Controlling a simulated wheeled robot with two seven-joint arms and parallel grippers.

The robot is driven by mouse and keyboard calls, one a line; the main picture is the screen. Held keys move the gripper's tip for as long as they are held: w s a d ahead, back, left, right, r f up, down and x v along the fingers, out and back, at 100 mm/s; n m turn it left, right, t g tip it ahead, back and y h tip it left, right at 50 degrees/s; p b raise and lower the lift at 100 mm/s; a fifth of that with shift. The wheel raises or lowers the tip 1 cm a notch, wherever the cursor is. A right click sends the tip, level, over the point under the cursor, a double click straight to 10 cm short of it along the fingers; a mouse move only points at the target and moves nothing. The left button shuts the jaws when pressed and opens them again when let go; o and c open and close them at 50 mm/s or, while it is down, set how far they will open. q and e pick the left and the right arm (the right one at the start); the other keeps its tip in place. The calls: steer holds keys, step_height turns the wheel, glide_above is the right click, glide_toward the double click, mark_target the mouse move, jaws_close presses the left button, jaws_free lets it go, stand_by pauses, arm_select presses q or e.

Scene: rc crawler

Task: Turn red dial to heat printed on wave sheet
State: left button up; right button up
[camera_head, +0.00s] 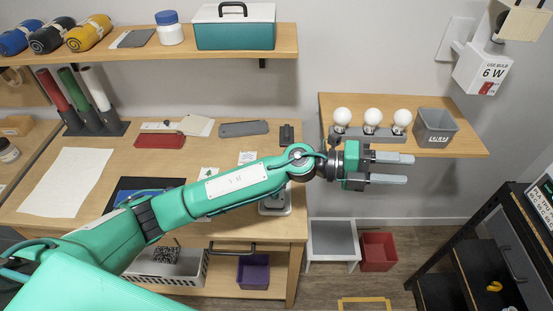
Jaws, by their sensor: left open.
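My left gripper (410,168) is open and empty, its two grey fingers pointing right. It is in front of the wall shelf with the bulbs, past the right edge of the wooden table. No red dial can be made out. Several papers lie on the table: a large white sheet (68,182) at left, and small printed ones, such as a card (247,158) beyond my left arm. Their print is too small to read, so I cannot tell which is the wave sheet. My arm hides part of the table and most of a grey device (275,210). My right gripper is out of view.
Three white bulbs (372,115) and a grey bin (436,130) stand on the right shelf (465,140). A red case (160,141) and a grey bar (243,128) lie on the table. A red bin (378,251) stands on the floor; a dark rack (490,250) is at right.

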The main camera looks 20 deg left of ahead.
arm_select(q)
steer(key=w+a+f+m+g+y, duration=0.3)
steer(key=w+a+f+m+y, duration=0.35)
steer(key=a+f+y, duration=0.4)
steer(key=w+a+r+n+y, duration=0.1)
steer(key=w+a+y, duration=0.2)
steer(key=a, duration=0.3)
steer(key=w+a+r+n+t+y, duration=0.1)
steer(key=w+a+y, duration=0.15)
steer(key=a, duration=0.35)
steer(key=w+a+r+n+y, duration=0.1)
steer(key=w+a+y, duration=0.1)
steer(key=a+y, duration=0.3)
steer(key=shift+m+h, duration=0.25)
steer(key=shift+h, duration=0.45)
steer(key=f+p, duration=0.1)
steer(key=f, duration=0.3)
steer(key=a+f+p, duration=0.1)
steer(key=f+p, duration=0.1)
steer(key=f, duration=0.3)
steer(key=f+p, duration=0.1)
steer(key=f, duration=0.3)
steer(key=shift+w+a+f, duration=0.1)
steer(key=shift+a+f, duration=0.25)
